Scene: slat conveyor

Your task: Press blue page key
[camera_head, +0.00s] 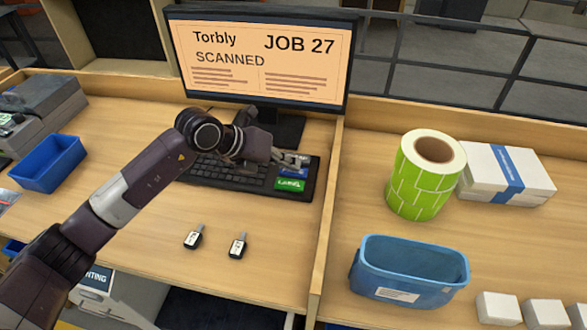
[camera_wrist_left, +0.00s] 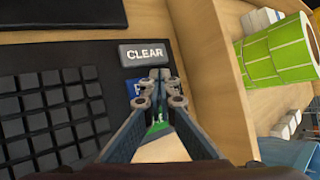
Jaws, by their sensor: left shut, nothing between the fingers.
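The black keyboard (camera_head: 232,178) lies on the desk below the monitor. At its right end are a blue key (camera_head: 293,172) and a green key (camera_head: 290,184) with white lettering. My left gripper (camera_head: 303,162) is shut and empty, its tips over the right end of the keyboard by the blue key. In the left wrist view, the shut fingertips (camera_wrist_left: 160,76) are just below a grey CLEAR key (camera_wrist_left: 143,53). They cover part of the blue key (camera_wrist_left: 134,87) and the green key. I cannot tell whether the tips touch a key. My right gripper is out of view.
The monitor (camera_head: 260,60) reads Torbly, JOB 27, SCANNED. A wooden divider (camera_head: 325,200) stands right of the keyboard. Beyond it are a green label roll (camera_head: 420,180) and a blue bin (camera_head: 410,275). Two small tagged items (camera_head: 194,237) lie on the desk in front.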

